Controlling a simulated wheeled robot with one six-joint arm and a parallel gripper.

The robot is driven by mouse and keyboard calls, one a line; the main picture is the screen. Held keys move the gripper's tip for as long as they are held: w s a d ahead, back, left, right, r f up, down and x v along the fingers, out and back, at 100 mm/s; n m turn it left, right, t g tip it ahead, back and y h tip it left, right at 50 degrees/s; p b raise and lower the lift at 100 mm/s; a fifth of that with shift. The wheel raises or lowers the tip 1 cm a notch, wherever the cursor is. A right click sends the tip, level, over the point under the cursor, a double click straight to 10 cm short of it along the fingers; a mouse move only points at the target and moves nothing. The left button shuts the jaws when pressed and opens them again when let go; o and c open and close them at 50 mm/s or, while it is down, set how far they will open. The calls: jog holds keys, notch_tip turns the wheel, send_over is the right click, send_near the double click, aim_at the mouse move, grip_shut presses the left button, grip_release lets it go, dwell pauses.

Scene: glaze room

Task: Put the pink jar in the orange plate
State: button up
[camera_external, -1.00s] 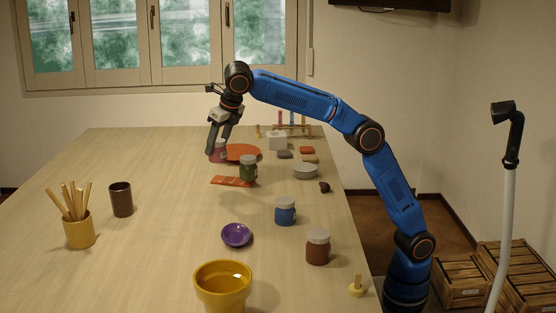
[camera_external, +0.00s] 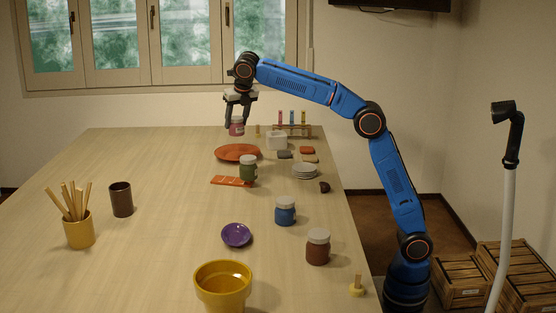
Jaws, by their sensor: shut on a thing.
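The pink jar (camera_external: 237,129) is between the fingers of my gripper (camera_external: 238,122), which is shut on it. The jar looks upright and raised, with its upper part partly hidden by the fingers. The orange plate (camera_external: 237,153) lies flat on the far part of the table. In the picture the jar appears just above the plate's far edge. I cannot tell from this view whether it is over the plate or behind it. The plate looks empty.
A green jar (camera_external: 248,170) and an orange strip (camera_external: 231,182) are just in front of the plate. Blue (camera_external: 285,212) and brown (camera_external: 318,247) jars are nearer. The table's left is mostly clear.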

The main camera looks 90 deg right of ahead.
aim_at(236, 123)
jog(key=shift+f, duration=4.35)
jog(key=o, duration=1.2)
jog(key=shift+f, duration=0.15)
jog(key=v, duration=1.2)
jog(key=shift+d, duration=0.1)
